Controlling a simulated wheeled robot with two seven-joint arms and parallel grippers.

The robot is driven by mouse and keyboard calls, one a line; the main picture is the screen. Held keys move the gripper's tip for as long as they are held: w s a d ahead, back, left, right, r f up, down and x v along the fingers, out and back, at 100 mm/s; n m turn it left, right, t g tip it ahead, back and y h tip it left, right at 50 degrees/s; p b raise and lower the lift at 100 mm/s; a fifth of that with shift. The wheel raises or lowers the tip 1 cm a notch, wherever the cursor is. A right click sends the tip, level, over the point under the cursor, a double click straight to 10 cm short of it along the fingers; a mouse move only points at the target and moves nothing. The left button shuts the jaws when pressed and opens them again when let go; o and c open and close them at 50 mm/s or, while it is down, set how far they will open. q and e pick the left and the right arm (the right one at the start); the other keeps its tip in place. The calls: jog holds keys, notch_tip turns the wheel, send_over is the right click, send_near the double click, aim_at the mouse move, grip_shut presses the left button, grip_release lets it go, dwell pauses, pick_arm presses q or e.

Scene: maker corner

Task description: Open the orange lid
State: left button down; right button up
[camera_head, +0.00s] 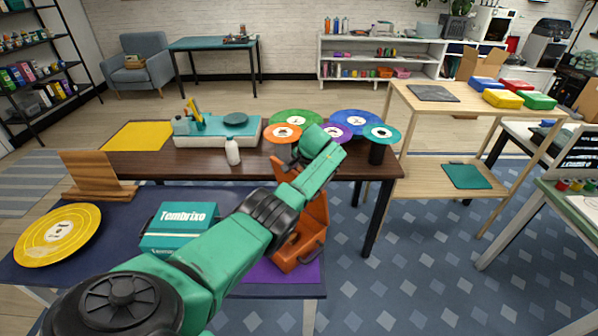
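An orange case (290,262) stands on a purple mat (262,272) on the blue-topped table. Its orange lid (316,212) appears raised, standing up behind the case body; my green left arm crosses in front and hides much of both. A further orange part shows left of the arm at the lid's upper edge. My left gripper (290,163) is at that upper edge, close to the lid. Its fingers are small and dark, so I cannot tell if they are open, shut or touching it. My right gripper is not in view.
A teal box (178,228), a yellow disc (57,236) and a wooden stand (92,172) are left on this table. Behind it, a dark wooden table (170,164) holds a white bottle (232,151), a turntable and several coloured discs. Open floor lies to the right.

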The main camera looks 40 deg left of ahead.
pick_arm(q)
jog(key=shift+s+d+f, duration=0.15)
jog(key=shift+s+f, duration=0.15)
jog(key=shift+f, duration=0.15)
jog(key=c, duration=0.8)
grip_release()
jog(key=shift+c, duration=0.2)
jog(key=shift+o, duration=1.2)
jog(key=shift+w, duration=0.3)
jog(key=shift+d+r+p, duration=0.1)
jog(key=shift+r+p, duration=0.25)
jog(key=shift+r, duration=0.35)
jog(key=v, duration=1.3)
jog(key=shift+b, duration=0.3)
